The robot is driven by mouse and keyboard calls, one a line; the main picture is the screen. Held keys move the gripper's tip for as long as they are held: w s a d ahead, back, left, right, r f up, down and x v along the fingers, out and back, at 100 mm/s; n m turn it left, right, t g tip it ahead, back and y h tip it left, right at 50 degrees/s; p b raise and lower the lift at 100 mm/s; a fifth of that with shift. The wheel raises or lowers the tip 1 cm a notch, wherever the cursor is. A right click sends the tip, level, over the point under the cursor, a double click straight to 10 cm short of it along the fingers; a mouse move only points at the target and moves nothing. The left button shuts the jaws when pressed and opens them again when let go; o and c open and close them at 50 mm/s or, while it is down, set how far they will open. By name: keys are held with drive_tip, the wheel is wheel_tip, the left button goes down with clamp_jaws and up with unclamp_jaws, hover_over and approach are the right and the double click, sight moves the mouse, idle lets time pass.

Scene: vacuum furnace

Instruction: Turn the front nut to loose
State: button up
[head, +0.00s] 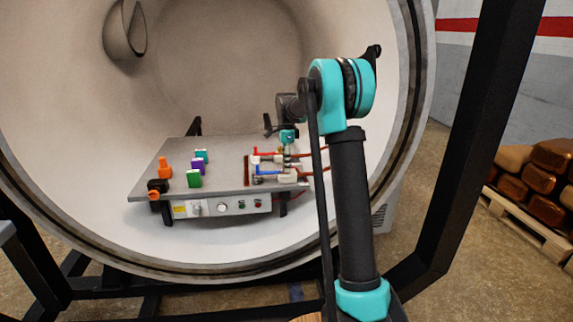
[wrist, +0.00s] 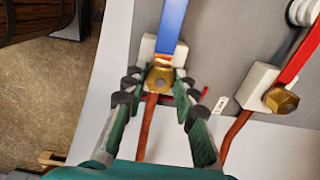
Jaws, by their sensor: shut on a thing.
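The front nut (wrist: 159,78) is a brass hexagon on a white block, at the end of a blue bar (wrist: 173,28), with a copper strip running down from it. My gripper (wrist: 158,84) reaches down over it, with its dark-tipped green fingers closed on both sides of the nut. A second brass nut (wrist: 281,100) sits to the right in the wrist view, by a red bar (wrist: 303,53), clear of the fingers. In the head view the blue bar (head: 268,172) lies nearer than the red bar (head: 263,153). The nut's tightness cannot be told.
The grey worktable (head: 225,162) stands inside the round furnace chamber (head: 60,130). Orange, purple, teal and green pieces stand on its left half, with bare table between them and the bars. A dark post (head: 480,130) rises right of my arm.

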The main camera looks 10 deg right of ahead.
clamp_jaws()
drive_tip(key=shift+n, duration=0.3)
drive_tip(key=n, duration=1.1)
drive_tip(key=shift+n, duration=0.4)
drive_tip(key=n, duration=1.1)
drive_tip(key=shift+n, duration=0.3)
